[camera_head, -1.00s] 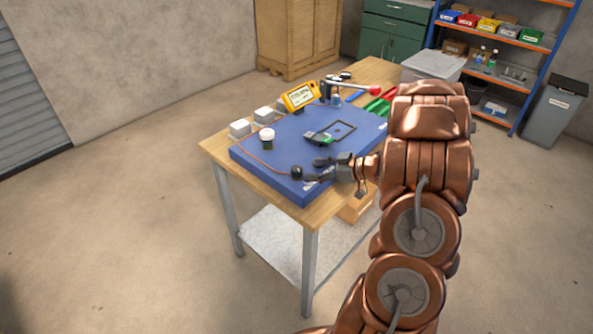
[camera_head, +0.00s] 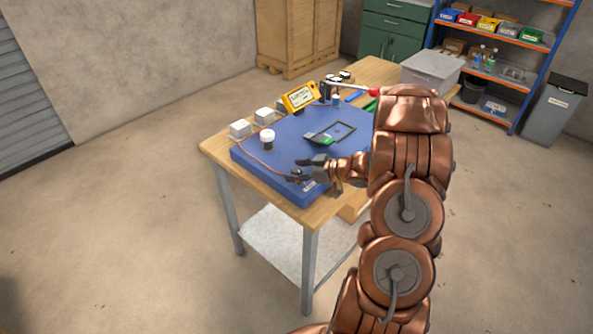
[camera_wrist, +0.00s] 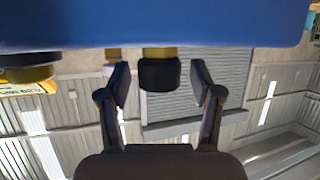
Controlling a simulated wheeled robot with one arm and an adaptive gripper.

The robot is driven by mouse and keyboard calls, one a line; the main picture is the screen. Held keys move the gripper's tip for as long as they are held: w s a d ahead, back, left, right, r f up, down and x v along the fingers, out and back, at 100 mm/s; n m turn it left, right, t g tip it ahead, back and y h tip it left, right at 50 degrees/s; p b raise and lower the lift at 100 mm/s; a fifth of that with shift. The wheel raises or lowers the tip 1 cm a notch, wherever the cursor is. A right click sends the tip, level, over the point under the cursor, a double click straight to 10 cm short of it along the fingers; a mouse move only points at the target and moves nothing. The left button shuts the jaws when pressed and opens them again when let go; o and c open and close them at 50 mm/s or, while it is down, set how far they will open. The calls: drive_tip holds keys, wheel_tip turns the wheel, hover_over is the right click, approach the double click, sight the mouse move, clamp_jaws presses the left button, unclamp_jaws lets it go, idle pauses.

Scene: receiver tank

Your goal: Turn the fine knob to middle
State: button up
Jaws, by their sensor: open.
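A black knob (camera_wrist: 160,75) on a brass stem stands on the blue panel (camera_wrist: 160,25), which fills the top of the wrist view. My gripper (camera_wrist: 160,88) is open, with one finger on each side of this knob and a visible gap on both sides. In the head view my gripper (camera_head: 296,170) is at the panel's near corner and mostly hides the knob. A white-capped knob (camera_head: 267,136) stands further left on the panel. No readable label shows which knob is the fine one, and I cannot read the knob's setting.
A yellow meter (camera_head: 299,97) stands at the panel's back edge, beside white blocks (camera_head: 240,128). A black frame (camera_head: 341,131) with a green-and-black device (camera_head: 321,139) lies mid-panel. An orange cable crosses the left side.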

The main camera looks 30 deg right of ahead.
drive_tip(key=c, duration=1.2)
drive_tip(key=shift+o, duration=0.2)
drive_tip(key=shift+d+r+n+p, duration=0.15)
drive_tip(key=shift+n+p, duration=0.15)
drive_tip(key=shift+p, duration=0.35)
drive_tip(key=shift+n+g+y+p, duration=0.4)
drive_tip(key=shift+g+y+p, duration=0.1)
drive_tip(key=shift+y, duration=0.1)
drive_tip(key=shift+n+g+y+p, duration=0.3)
drive_tip(key=shift+n+g+y, duration=0.2)
drive_tip(key=shift+n+y, duration=0.2)
drive_tip(key=o, duration=1.2)
drive_tip(key=shift+c, duration=0.2)
